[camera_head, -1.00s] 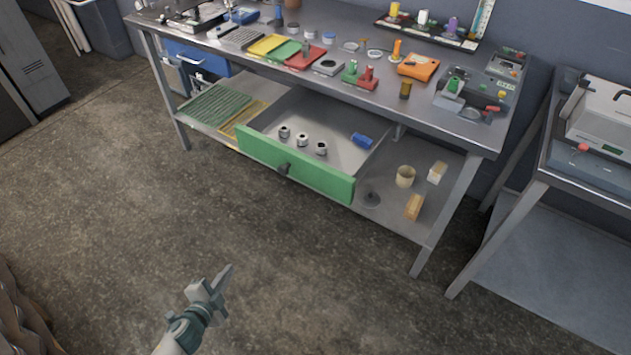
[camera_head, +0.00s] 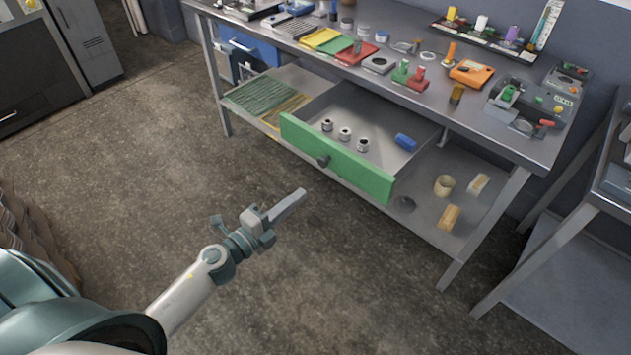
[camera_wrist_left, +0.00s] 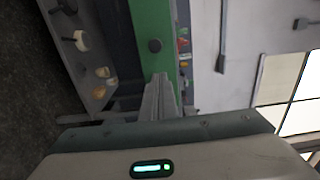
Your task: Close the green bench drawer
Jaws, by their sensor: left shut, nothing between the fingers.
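My right gripper is not in view.
The metal bench (camera_head: 420,108) carries many tools and small parts. Its lower shelf (camera_head: 425,215) holds a beige cup (camera_head: 444,185) and wooden blocks (camera_head: 449,217) right of the drawer. A second table (camera_head: 590,190) stands at the right. The floor in front of the drawer is clear.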

